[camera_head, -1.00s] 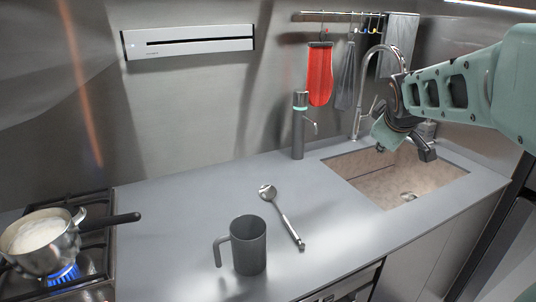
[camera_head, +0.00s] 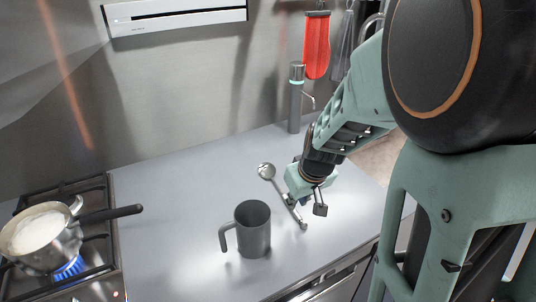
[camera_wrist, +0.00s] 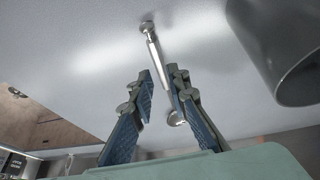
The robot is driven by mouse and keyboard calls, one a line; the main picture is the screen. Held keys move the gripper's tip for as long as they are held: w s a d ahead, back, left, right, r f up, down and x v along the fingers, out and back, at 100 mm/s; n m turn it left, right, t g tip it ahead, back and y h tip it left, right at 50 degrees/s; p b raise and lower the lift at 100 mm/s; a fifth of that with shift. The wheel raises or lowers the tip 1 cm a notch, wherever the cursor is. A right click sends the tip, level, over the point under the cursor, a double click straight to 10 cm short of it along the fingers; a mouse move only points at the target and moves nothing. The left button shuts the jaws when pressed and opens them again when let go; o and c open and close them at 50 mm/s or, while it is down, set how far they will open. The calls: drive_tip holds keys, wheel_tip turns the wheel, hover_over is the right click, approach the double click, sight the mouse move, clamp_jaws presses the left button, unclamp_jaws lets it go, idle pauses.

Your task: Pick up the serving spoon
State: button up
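The metal serving spoon (camera_head: 267,171) lies on the grey counter with its bowl toward the back left and its handle running toward the front right. My gripper (camera_head: 309,206) is over the handle end of the spoon and hides part of the handle. In the wrist view my gripper (camera_wrist: 160,70) is open, its two blue-padded fingers apart. The spoon handle (camera_wrist: 156,52) shows between and beyond the fingertips there, and the right finger covers part of it. The fingers hold nothing; I cannot tell whether they touch the spoon.
A dark grey mug (camera_head: 253,232) stands left of the spoon, close to my gripper; it also shows in the wrist view (camera_wrist: 285,50). A pot (camera_head: 40,240) sits on a lit gas burner at the left. The sink (camera_head: 378,158) is partly behind my arm. The counter's left middle is clear.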

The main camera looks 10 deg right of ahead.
drive_tip(key=shift+b+x, duration=0.45)
drive_tip(key=shift+x, duration=2.25)
drive_tip(key=shift+w+r, duration=0.1)
drive_tip(key=shift+w, duration=0.05)
drive_tip(key=shift+c, duration=0.5)
clamp_jaws()
